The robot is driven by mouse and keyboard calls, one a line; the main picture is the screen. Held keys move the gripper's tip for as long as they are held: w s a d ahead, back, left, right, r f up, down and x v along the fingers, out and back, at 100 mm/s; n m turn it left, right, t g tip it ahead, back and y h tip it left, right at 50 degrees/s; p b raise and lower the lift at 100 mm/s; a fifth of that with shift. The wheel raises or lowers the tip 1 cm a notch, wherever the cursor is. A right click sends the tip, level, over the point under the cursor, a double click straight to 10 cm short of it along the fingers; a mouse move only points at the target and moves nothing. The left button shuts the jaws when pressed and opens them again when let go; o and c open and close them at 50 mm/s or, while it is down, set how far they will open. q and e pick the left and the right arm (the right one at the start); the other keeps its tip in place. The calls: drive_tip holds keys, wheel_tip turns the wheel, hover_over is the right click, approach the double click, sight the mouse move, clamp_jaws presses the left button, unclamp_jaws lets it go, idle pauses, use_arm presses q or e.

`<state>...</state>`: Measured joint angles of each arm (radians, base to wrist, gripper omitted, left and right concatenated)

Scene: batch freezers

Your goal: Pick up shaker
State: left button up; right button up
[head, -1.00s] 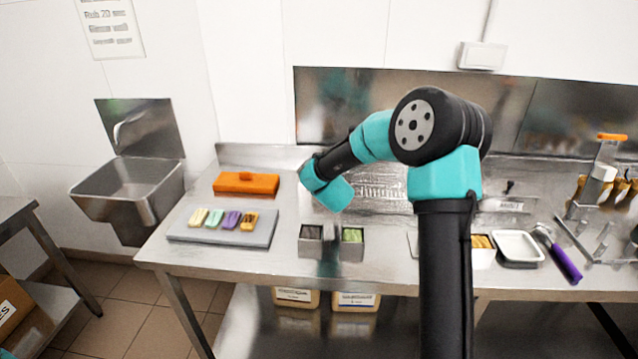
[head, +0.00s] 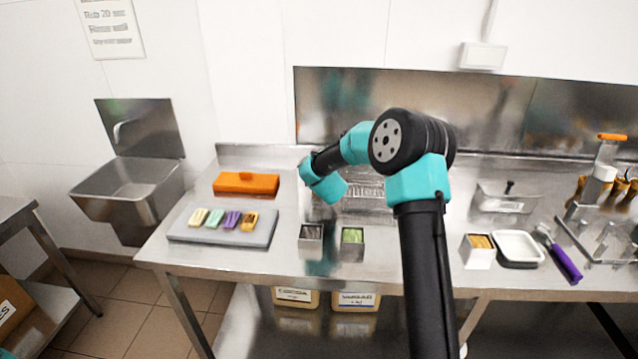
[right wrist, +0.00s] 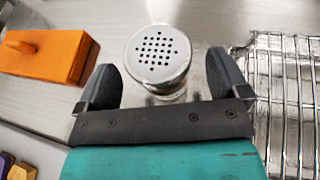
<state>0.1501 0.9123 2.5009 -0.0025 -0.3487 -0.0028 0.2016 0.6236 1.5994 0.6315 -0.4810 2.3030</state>
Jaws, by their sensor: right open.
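The shaker (right wrist: 158,56) is a metal cylinder with a round, perforated lid, seen from above in the right wrist view. My right gripper (right wrist: 161,64) is open, with one dark finger on each side of the shaker and visible gaps between. The shaker's lower body is partly hidden behind the gripper's palm. In the head view my right arm reaches over the back of the steel table, and I cannot make out the shaker there. My left gripper is not in view.
An orange block-shaped container (head: 246,183) stands left of the gripper. A wire rack (right wrist: 288,95) lies close on the right. A grey board (head: 222,228) with colored bars, two small square tins (head: 352,244) and a purple-handled scoop (head: 565,263) are on the table.

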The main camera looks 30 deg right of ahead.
drive_tip(key=shift+x, duration=1.15)
drive_tip(key=shift+c, duration=0.2)
drive_tip(key=c, duration=0.9)
